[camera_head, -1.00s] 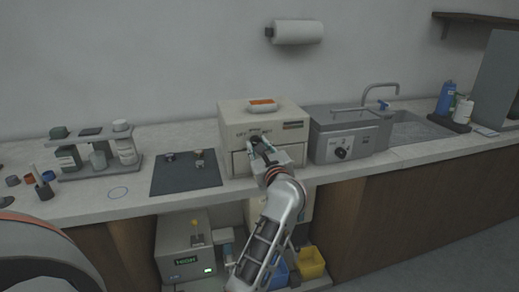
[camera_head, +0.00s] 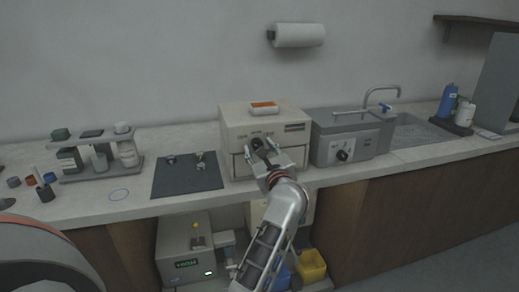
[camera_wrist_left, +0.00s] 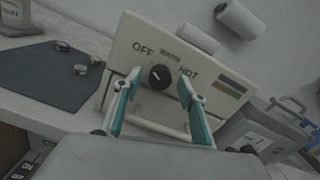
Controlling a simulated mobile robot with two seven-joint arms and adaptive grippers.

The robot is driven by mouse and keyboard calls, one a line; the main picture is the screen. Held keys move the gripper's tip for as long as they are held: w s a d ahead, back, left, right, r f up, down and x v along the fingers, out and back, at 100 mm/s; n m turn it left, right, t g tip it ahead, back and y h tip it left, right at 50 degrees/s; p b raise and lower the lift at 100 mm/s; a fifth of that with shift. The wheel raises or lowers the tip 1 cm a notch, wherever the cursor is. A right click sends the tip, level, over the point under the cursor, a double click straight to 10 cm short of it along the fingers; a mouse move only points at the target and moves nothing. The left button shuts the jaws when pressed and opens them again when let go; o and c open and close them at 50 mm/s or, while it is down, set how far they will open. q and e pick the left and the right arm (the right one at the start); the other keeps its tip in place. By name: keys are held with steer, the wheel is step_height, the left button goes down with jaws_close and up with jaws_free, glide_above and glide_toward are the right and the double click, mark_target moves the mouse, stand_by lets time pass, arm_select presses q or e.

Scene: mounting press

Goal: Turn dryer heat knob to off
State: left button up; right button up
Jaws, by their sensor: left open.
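The dryer (camera_head: 238,127) is a beige box on the counter with a drawer-like lower front. Its black round heat knob (camera_wrist_left: 160,77) sits between the printed words OFF and HOT in the left wrist view. A small light mark shows on the knob, but its exact direction is hard to tell. The knob also shows in the head view (camera_head: 257,143). My left gripper (camera_head: 261,149) is open and empty in front of the dryer. Its two teal-lined fingers (camera_wrist_left: 158,80) appear on either side of the knob, apart from it. My right gripper is not in view.
A grey bath with a black dial (camera_head: 343,155) stands right of the dryer, beside the sink (camera_head: 415,132). A dark mat (camera_head: 187,181) with small metal parts lies left. A bottle rack (camera_head: 100,171) stands further left. An orange-topped item (camera_head: 264,106) sits on the dryer.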

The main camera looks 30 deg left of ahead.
arm_select(q)
steer(key=v, duration=0.7)
stand_by(0.4)
